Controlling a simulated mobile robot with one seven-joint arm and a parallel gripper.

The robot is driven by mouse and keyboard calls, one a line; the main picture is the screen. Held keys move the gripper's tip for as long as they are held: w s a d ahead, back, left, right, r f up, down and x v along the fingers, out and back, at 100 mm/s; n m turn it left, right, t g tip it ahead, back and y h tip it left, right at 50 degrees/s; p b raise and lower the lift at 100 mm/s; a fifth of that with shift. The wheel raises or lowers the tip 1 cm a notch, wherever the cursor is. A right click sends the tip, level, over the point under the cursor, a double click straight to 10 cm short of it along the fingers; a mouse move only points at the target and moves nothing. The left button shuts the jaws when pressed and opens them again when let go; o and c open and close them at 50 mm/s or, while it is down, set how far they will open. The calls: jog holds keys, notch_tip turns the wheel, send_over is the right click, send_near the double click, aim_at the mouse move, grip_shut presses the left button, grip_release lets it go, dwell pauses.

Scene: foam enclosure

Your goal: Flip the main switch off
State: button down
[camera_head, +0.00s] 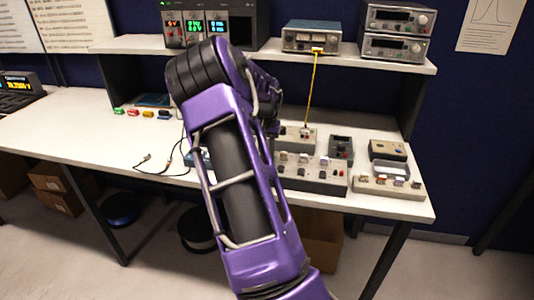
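No part in view can be made out for certain as the main switch. A grey control box (318,176) with small knobs or switches on top lies on the white bench, right of my arm. A second low box (388,187) with several small light-coloured parts lies right of it, near the bench's front right corner. My purple arm rises through the middle of the view, bends at the top and hides part of the bench. My gripper does not show; the far end of my arm is hidden behind its nearer links.
Small coloured pieces (148,114) and black cables (172,160) lie left of my arm. A shelf (350,62) holds instruments; a yellow cable (311,90) hangs from one. A small dark box (341,146) stands behind the control box.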

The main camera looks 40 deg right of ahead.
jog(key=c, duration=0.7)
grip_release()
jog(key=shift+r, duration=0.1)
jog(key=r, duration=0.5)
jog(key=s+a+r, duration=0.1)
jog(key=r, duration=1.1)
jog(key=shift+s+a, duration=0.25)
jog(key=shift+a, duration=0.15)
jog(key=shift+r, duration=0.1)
